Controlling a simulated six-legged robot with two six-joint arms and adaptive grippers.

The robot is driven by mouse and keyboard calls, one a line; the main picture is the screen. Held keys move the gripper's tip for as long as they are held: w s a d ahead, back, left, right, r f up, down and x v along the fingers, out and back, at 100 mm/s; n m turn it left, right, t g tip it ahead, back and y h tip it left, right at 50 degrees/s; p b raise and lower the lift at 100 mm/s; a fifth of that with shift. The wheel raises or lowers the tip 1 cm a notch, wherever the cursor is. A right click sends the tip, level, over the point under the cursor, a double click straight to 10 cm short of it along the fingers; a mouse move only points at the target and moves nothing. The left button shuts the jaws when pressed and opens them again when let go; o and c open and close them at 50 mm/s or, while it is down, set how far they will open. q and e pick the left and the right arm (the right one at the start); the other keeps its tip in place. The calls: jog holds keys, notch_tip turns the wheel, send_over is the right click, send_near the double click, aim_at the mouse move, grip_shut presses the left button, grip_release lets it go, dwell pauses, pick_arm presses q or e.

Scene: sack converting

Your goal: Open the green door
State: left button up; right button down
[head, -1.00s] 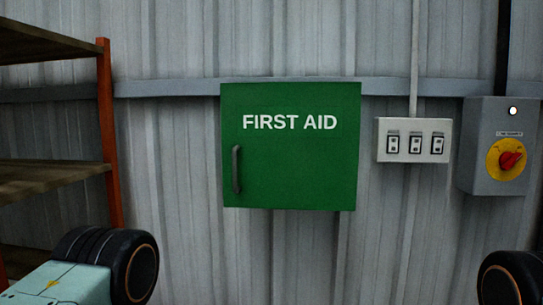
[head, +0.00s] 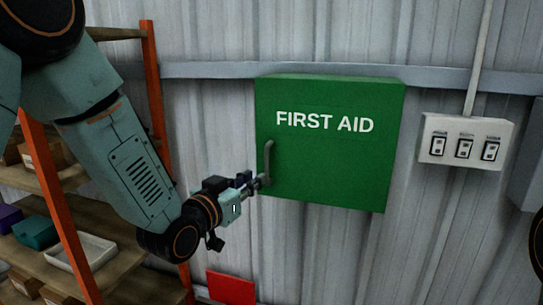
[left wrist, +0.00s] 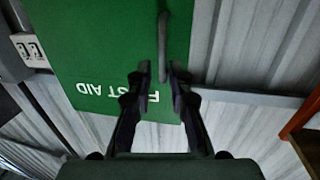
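The green door (head: 330,165) of the FIRST AID cabinet is on the corrugated wall and looks closed. Its grey upright handle (head: 269,156) is near the door's left edge. My left gripper (head: 262,181) is at the lower end of the handle. In the left wrist view, the door (left wrist: 95,50) appears upside down. There the handle (left wrist: 163,40) runs down between the two parted fingers of my left gripper (left wrist: 160,72), with a gap visible on each side. I cannot tell whether a finger touches it. My right gripper is not in view.
A shelf rack with orange posts (head: 152,85) stands at the left, behind my left arm, holding boxes and a white tray (head: 90,250). A white switch panel (head: 465,142) is right of the cabinet. A red object (head: 231,287) is low on the wall.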

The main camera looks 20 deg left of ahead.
aim_at(266, 167)
pick_arm(q)
jog(key=x, duration=0.5)
jog(key=p+x, duration=0.1)
jog(key=x, duration=0.2)
jog(key=shift+d+r, duration=0.1)
jog(key=shift+r, duration=0.2)
jog(key=shift+w, duration=0.15)
jog(key=shift+a, duration=0.35)
jog(key=shift+s+a+r, duration=0.1)
jog(key=shift+s+a, duration=0.1)
jog(key=shift+s, duration=0.15)
jog(key=shift+d, duration=0.3)
jog(key=shift+c, duration=1.3)
jog(key=shift+w+d, duration=0.1)
jog(key=shift+w, duration=0.05)
grip_shut()
jog(key=shift+a, duration=0.2)
